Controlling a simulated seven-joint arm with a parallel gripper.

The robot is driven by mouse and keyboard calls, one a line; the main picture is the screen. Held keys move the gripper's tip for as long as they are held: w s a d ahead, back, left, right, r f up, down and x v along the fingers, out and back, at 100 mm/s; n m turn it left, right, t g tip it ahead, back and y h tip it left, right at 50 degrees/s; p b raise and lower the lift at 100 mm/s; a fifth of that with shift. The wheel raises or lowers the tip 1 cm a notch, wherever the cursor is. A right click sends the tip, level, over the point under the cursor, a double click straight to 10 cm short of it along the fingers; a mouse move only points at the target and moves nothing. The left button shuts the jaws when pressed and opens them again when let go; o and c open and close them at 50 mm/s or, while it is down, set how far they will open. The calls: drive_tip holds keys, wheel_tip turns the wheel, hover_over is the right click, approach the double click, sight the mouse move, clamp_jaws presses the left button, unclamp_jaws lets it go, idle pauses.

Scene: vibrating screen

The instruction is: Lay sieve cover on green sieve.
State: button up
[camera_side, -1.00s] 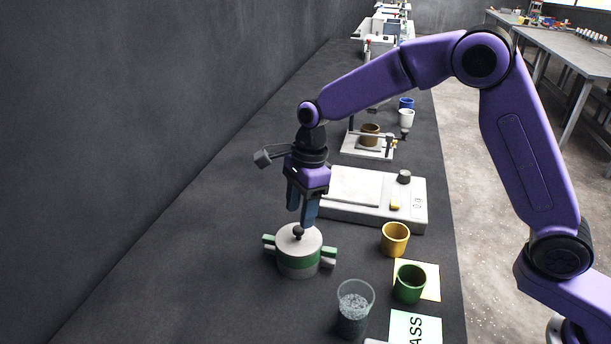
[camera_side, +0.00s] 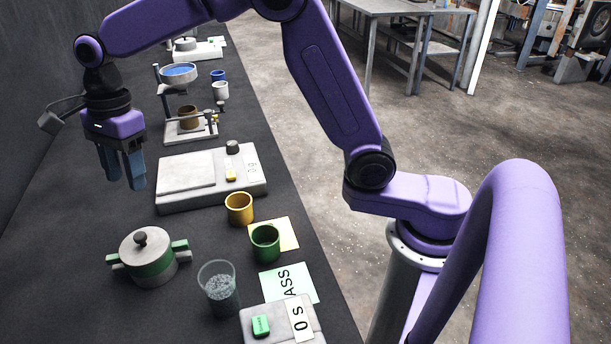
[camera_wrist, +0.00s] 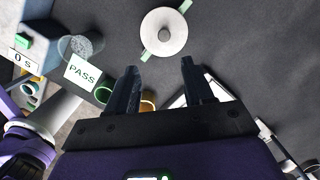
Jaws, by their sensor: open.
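The sieve cover (camera_side: 154,247) is a pale grey disc with a dark knob. It lies flat on the green sieve (camera_side: 155,267), whose green side handles stick out. Pale handles of a part beneath show just under the green ones. In the wrist view the cover (camera_wrist: 164,22) is seen from above, with a green handle of the sieve (camera_wrist: 147,55) beside it. My gripper (camera_side: 124,184) is open and empty. It hangs above and behind the cover, apart from the knob. In the wrist view its fingertips (camera_wrist: 158,65) are spread with nothing between them.
A glass of grains (camera_side: 219,288) stands right of the sieve. A green cup (camera_side: 265,243), a yellow cup (camera_side: 239,208) and a PASS card (camera_side: 289,283) are further right. A flat white device (camera_side: 200,180) and a stand with a blue-filled bowl (camera_side: 180,76) are behind. The table left is clear.

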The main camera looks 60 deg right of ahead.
drive_tip(key=s+d+f+n, duration=0.1)
drive_tip(key=s+d+n, duration=0.5)
drive_tip(key=s+n, duration=0.4)
drive_tip(key=s+d+f+n, duration=0.2)
drive_tip(key=s+d+n, duration=0.4)
drive_tip(key=s+n, duration=0.4)
drive_tip(key=s+d+f+n+h, duration=0.1)
drive_tip(key=s+d+n, duration=0.5)
drive_tip(key=s+n, duration=0.3)
drive_tip(key=shift+s+d+f+n, duration=0.25)
drive_tip(key=shift+s+d+n, duration=0.15)
drive_tip(key=shift+s, duration=1.15)
